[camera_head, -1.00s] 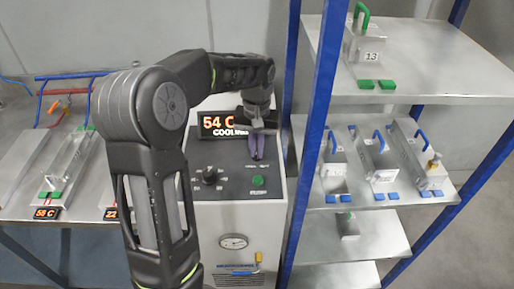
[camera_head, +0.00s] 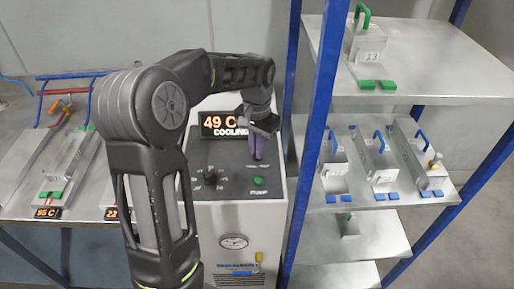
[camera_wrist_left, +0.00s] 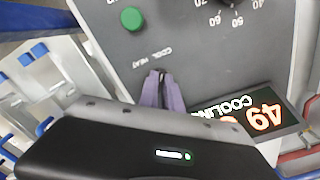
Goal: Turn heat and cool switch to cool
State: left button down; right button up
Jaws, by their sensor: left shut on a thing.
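The grey control panel (camera_head: 202,160) of the machine stands in the middle of the head view. Its display (camera_head: 223,125) reads 49 C and COOLING, and it shows upside down in the left wrist view (camera_wrist_left: 245,112). My left gripper (camera_head: 258,157) points down at the panel, just behind the green button. In the left wrist view its purple fingertips (camera_wrist_left: 160,76) are close together beside the COOL HEAT label (camera_wrist_left: 153,57). They are shut on the heat and cool switch, which is mostly hidden between them. My right gripper is out of view.
A green pump button (camera_head: 259,181) and a black temperature dial (camera_head: 210,177) are close to the gripper. A blue shelf post (camera_head: 318,120) stands just right of the machine. A bench with metal channels (camera_head: 62,165) is at left.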

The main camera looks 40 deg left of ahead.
pick_arm(q)
jog(key=c, duration=1.5)
grip_release()
jog(key=shift+c, duration=0.2)
jog(key=shift+r, duration=0.1)
notch_tip(320, 180, up, 8)
jog(key=shift+f+b, duration=0.15)
jog(key=shift+b, duration=0.2)
jog(key=shift+f, duration=0.1)
